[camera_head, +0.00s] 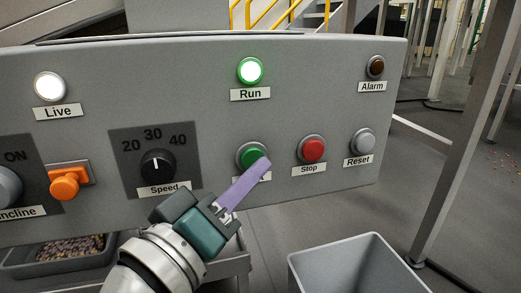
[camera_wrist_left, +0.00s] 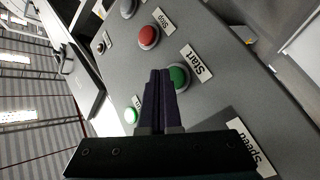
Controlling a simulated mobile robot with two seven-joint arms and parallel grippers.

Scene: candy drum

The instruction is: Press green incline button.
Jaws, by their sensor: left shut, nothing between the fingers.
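A green push button (camera_head: 250,153) sits on the grey control panel, left of the red Stop button (camera_head: 312,149). In the left wrist view the green button (camera_wrist_left: 181,76) has a label reading Start (camera_wrist_left: 194,64); in the head view the fingers largely cover that label. My left gripper (camera_head: 263,164) is shut and empty, its purple fingers overlapping the lower right of the green button. In the left wrist view its fingertips (camera_wrist_left: 160,72) lie beside the button and partly cover it. I cannot tell whether they touch it. My right gripper is not in view.
The Run lamp (camera_head: 250,71) glows green and the Live lamp (camera_head: 50,86) white; the Alarm lamp (camera_head: 375,67) is dark. A Speed knob (camera_head: 158,165), an orange switch (camera_head: 65,186) and a Reset button (camera_head: 363,141) are on the panel. A grey bin (camera_head: 371,245) stands below right.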

